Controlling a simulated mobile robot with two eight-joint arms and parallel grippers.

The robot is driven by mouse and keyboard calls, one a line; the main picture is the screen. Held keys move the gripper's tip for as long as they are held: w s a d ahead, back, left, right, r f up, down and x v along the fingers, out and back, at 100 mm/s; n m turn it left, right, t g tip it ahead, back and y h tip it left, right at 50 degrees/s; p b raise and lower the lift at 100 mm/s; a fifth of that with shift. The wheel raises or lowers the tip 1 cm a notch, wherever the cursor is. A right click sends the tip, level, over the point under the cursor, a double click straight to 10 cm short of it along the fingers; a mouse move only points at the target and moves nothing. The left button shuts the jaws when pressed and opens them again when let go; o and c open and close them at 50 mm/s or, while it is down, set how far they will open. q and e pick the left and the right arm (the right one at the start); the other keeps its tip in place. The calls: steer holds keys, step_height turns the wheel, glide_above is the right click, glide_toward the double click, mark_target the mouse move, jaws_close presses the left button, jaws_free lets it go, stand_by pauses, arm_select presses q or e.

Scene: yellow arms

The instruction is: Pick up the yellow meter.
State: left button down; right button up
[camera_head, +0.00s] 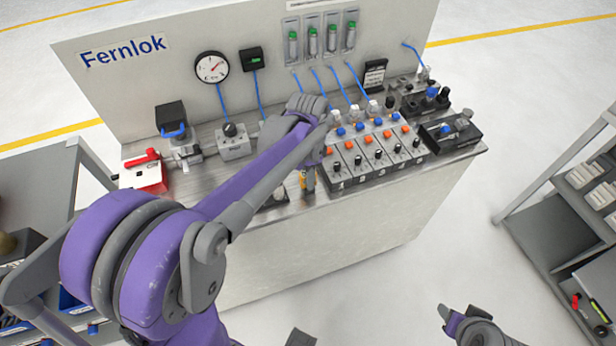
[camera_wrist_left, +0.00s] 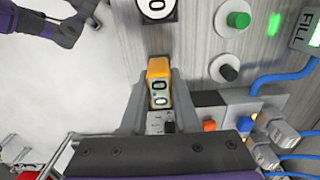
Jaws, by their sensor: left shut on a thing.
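The yellow meter (camera_wrist_left: 158,85) has a small display and sits between the two grey fingers of my left gripper (camera_wrist_left: 157,100) in the left wrist view. The fingers are shut on it. My arm hides much of that spot. My right gripper (camera_head: 446,314) is at the bottom right, away from the bench, and its jaw opening is unclear.
The bench (camera_head: 330,235) carries a row of numbered valve modules (camera_head: 372,158) just right of my left gripper. A red box (camera_head: 145,172) stands at its left end, and a black device (camera_head: 450,132) at its right. A grey shelf (camera_head: 550,235) stands at the right, with open floor between.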

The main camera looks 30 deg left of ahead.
arm_select(q)
step_height(320, 180, up, 10)
steer(key=shift+p, duration=0.3)
stand_by(0.7)
